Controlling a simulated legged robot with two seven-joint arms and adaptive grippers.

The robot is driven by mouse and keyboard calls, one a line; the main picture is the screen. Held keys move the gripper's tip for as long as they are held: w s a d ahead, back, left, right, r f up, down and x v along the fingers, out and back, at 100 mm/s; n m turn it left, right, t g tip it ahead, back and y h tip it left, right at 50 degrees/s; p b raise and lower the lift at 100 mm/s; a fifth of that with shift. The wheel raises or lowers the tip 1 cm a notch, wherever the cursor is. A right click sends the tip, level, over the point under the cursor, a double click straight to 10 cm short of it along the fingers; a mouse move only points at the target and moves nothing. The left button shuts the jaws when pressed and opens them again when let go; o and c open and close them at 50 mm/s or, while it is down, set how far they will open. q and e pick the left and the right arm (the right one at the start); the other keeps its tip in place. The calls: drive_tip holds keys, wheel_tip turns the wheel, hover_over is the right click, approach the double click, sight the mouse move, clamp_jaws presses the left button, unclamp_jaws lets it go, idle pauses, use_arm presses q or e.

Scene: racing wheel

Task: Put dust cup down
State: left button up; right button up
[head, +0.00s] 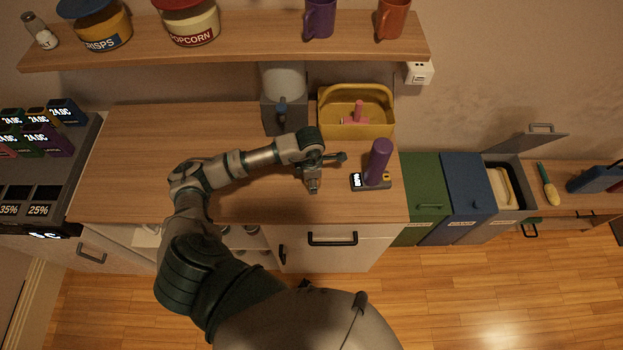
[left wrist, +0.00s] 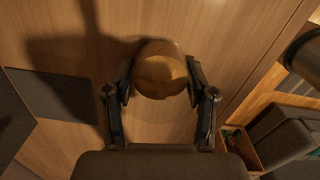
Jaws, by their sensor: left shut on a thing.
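My left gripper (head: 316,172) is over the wooden counter (head: 140,160), near its front right part. In the left wrist view, the gripper (left wrist: 160,82) has its two fingers on opposite sides of a round, brownish, shiny thing (left wrist: 160,62), which I take to be the dust cup. The gripper is shut on it. Wood surface lies behind it, and I cannot tell whether the cup touches it. In the head view the cup is not clearly made out at the gripper. My right gripper is not in view.
A purple cylinder (head: 379,160) stands on a small base with a display, just right of the gripper. A yellow basket (head: 355,130) and a grey-white appliance (head: 283,90) stand behind. Green (head: 424,185) and blue (head: 465,190) bins are at right. The counter's left part is clear.

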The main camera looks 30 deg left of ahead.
use_arm(q)
drive_tip(key=shift+a, duration=0.1)
drive_tip(key=o, duration=1)
drive_tip(key=shift+o, duration=0.6)
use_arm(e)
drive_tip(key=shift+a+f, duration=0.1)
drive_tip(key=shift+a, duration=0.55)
use_arm(q)
drive_tip(key=shift+d, duration=0.2)
drive_tip(key=shift+r, duration=0.25)
wheel_tip(320, 180, up, 12)
drive_tip(key=shift+a+f+b, duration=0.15)
drive_tip(key=shift+f+b, duration=0.05)
drive_tip(key=shift+b, duration=0.3)
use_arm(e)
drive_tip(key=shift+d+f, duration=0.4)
use_arm(q)
drive_tip(key=shift+s, duration=0.1)
